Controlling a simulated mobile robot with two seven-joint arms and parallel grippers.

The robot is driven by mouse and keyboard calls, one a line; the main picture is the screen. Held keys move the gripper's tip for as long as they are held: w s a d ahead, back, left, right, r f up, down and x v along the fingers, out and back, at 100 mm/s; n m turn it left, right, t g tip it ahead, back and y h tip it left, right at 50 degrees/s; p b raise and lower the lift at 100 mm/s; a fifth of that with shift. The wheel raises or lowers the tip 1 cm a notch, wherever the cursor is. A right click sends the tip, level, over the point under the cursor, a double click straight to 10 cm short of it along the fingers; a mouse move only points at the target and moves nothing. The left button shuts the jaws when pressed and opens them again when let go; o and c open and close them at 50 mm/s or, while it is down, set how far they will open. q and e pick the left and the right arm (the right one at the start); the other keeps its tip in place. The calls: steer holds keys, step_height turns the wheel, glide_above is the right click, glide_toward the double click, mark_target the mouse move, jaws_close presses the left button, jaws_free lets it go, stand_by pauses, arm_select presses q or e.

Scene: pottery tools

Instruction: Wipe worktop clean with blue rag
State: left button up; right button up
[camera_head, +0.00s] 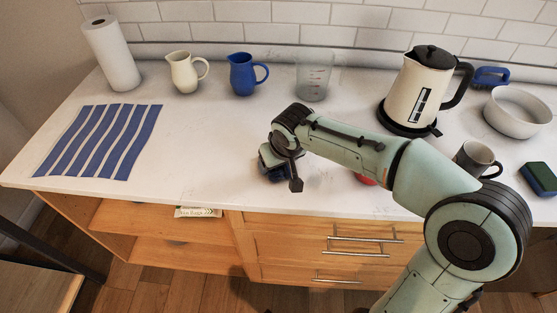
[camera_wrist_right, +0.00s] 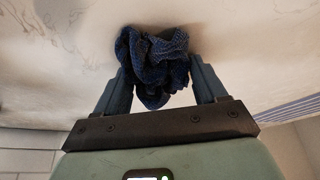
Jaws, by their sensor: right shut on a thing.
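The blue rag (camera_wrist_right: 153,62) is a crumpled dark blue cloth between the fingers of my right gripper (camera_wrist_right: 158,78), which is shut on it. In the head view my right gripper (camera_head: 277,166) is low over the worktop (camera_head: 215,140), near its front edge. The rag shows there only as a small dark blue patch, mostly hidden by the wrist. The white worktop has grey smudges, seen in the right wrist view around the rag. Whether the rag touches the surface is hard to tell. My left gripper is not in view.
A striped cloth (camera_head: 98,141) lies at the left. Along the back stand a paper roll (camera_head: 111,55), cream jug (camera_head: 185,73), blue jug (camera_head: 243,75), measuring cup (camera_head: 313,77) and kettle (camera_head: 420,85). A bowl (camera_head: 516,112), mug (camera_head: 474,159) and sponge (camera_head: 538,178) are right. The left-centre is clear.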

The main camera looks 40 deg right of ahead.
mark_target(299, 168)
steer(key=shift+s+d+f, duration=0.1)
steer(key=shift+s+d, duration=0.95)
steer(key=shift+s, duration=0.15)
steer(key=shift+s+d+f, duration=0.1)
steer(key=shift+s+d, duration=0.9)
steer(key=shift+s, duration=0.2)
steer(key=shift+w, duration=0.1)
steer(key=shift+w+a+r, duration=0.1)
steer(key=shift+w+a, duration=0.95)
steer(key=shift+w, duration=0.1)
